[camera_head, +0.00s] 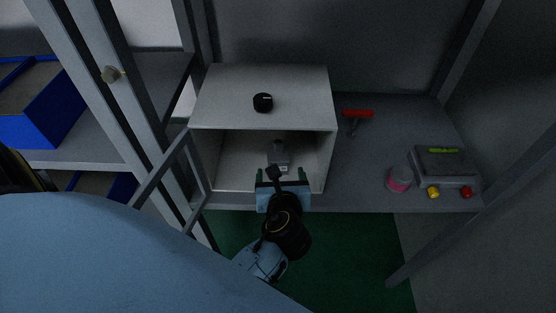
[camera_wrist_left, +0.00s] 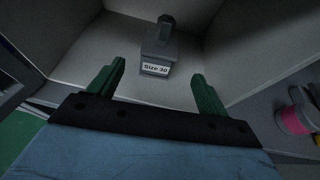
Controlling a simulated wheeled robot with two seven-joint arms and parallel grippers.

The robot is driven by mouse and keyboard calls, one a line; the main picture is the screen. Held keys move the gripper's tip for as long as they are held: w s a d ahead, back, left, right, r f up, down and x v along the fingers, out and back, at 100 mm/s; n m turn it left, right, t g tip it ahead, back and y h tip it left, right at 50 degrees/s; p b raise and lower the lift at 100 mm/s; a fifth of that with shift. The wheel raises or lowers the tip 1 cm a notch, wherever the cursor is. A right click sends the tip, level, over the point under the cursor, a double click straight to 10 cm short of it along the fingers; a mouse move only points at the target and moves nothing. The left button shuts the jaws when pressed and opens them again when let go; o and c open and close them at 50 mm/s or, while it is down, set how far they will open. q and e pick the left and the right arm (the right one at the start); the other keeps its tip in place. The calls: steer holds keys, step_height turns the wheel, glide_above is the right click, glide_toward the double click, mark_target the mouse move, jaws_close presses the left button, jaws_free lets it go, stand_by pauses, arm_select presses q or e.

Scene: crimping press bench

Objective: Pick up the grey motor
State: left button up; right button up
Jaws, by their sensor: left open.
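The grey motor (camera_head: 279,155) stands inside the open-fronted light box (camera_head: 262,90) on the bench. In the left wrist view the motor (camera_wrist_left: 160,50) has a boxy grey body, a darker knob on top and a white label reading "Size 30". My left gripper (camera_head: 281,174) is at the box's front opening, short of the motor. Its two green fingers are spread apart and empty, and in the left wrist view the gripper (camera_wrist_left: 158,70) has the motor ahead, between the finger directions. My gripper partly hides the box floor in the head view. My right gripper is not in view.
A black round knob (camera_head: 263,103) sits on the box top. To the right are a red-handled tool (camera_head: 357,113), a pink-banded cup (camera_head: 399,180) and a grey device (camera_head: 444,166) with yellow and red buttons. Frame posts and blue bins (camera_head: 42,103) stand left.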

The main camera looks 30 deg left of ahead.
mark_target(278, 155)
arm_select(q)
steer(key=b+x, duration=0.1)
steer(key=x, duration=0.9)
steer(key=shift+s, duration=0.1)
steer(key=c, duration=1.4)
steer(key=shift+r, duration=0.1)
steer(key=shift+c, duration=0.3)
steer(key=shift+r, duration=0.1)
